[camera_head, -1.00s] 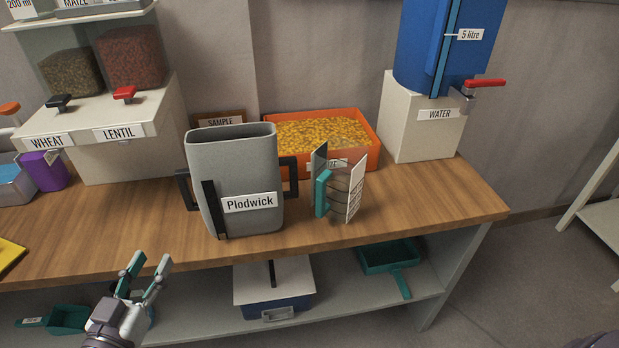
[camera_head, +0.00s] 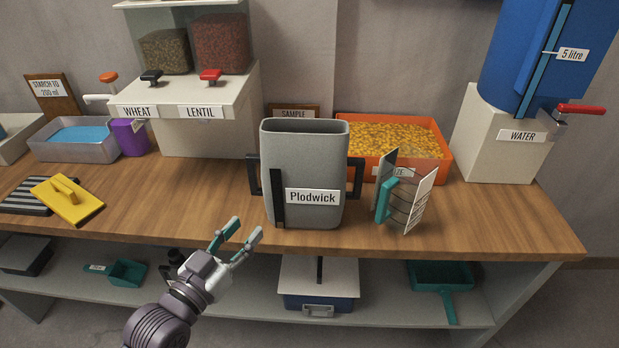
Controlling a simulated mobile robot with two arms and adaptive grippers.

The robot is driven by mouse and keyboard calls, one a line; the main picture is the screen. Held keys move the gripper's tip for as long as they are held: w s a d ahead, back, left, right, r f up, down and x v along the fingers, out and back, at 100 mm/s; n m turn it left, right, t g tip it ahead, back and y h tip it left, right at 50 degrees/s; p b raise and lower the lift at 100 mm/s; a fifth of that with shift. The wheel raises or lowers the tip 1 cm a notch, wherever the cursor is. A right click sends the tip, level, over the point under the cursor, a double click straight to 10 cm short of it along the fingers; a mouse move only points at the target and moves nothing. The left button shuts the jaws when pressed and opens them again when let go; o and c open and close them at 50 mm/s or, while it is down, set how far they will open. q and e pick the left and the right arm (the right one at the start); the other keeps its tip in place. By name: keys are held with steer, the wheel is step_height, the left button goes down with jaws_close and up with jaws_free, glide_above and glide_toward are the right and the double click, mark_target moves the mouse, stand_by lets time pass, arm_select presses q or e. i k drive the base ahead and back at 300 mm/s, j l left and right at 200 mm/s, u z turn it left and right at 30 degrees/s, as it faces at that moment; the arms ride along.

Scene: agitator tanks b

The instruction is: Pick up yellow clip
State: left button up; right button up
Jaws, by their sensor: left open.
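A yellow item (camera_head: 67,200) with a raised yellow grip on top lies at the left of the wooden worktop, beside a dark striped pad. It is the only yellow tool in view; I cannot tell for sure that it is the clip. My left gripper (camera_head: 246,230) is open and empty, in front of the worktop's front edge, well to the right of the yellow item and below left of the grey Plodwick container (camera_head: 330,160). My right gripper is not in view.
Behind are an orange bin (camera_head: 447,165), the wheat and lentil dispenser (camera_head: 195,135), a purple cup (camera_head: 129,138) and a grey tray (camera_head: 60,152). The worktop between yellow item and container is clear.

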mark_target(71, 202)
steer(key=u, duration=1.45)
